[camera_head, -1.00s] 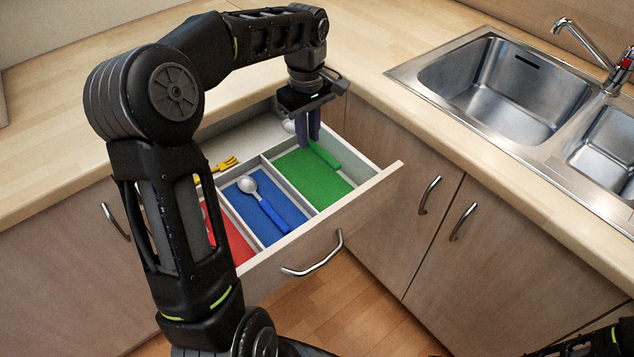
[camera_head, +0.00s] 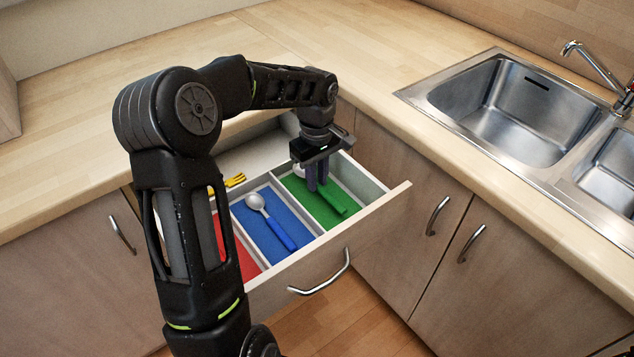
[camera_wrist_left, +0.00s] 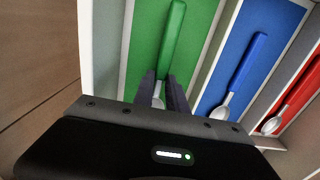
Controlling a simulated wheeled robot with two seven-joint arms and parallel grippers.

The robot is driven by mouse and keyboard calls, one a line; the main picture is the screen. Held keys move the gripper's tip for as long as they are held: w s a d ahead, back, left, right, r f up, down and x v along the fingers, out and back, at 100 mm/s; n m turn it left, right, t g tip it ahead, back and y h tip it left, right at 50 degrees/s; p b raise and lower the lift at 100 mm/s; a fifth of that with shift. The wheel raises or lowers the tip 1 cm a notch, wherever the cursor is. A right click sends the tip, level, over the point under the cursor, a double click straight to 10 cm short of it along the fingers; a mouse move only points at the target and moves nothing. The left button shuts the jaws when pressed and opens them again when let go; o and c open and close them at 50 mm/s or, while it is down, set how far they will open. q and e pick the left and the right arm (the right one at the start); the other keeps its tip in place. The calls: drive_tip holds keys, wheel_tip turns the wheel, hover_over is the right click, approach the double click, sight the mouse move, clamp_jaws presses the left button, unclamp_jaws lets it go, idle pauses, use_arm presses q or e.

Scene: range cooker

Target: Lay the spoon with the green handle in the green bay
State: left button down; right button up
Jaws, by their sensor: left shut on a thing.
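The spoon with the green handle (camera_head: 332,197) lies lengthwise within the green bay (camera_head: 322,213), low over or on its floor; I cannot tell if it touches. Its handle (camera_wrist_left: 172,40) points away from my gripper in the left wrist view, toward the drawer front. My left gripper (camera_head: 317,188) is down in the green bay and shut on the spoon near its neck. The left fingers (camera_wrist_left: 163,88) hide part of the spoon. My right gripper is not in view.
A blue-handled spoon (camera_head: 270,222) lies in the blue bay (camera_head: 248,225). A red bay (camera_head: 246,262) is left of it, with a red-handled spoon (camera_wrist_left: 292,98). A yellow fork (camera_head: 235,181) lies behind. Thin dividers and the drawer front (camera_head: 350,243) bound the bays.

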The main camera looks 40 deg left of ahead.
use_arm(q)
drive_tip(key=shift+f, duration=0.85)
drive_tip(key=shift+f, duration=0.2)
drive_tip(key=c, duration=1.3)
unclamp_jaws()
drive_tip(key=shift+c, duration=0.2)
drive_tip(key=shift+r, duration=0.15)
wheel_tip(320, 180, up, 12)
drive_tip(key=shift+a, duration=0.1)
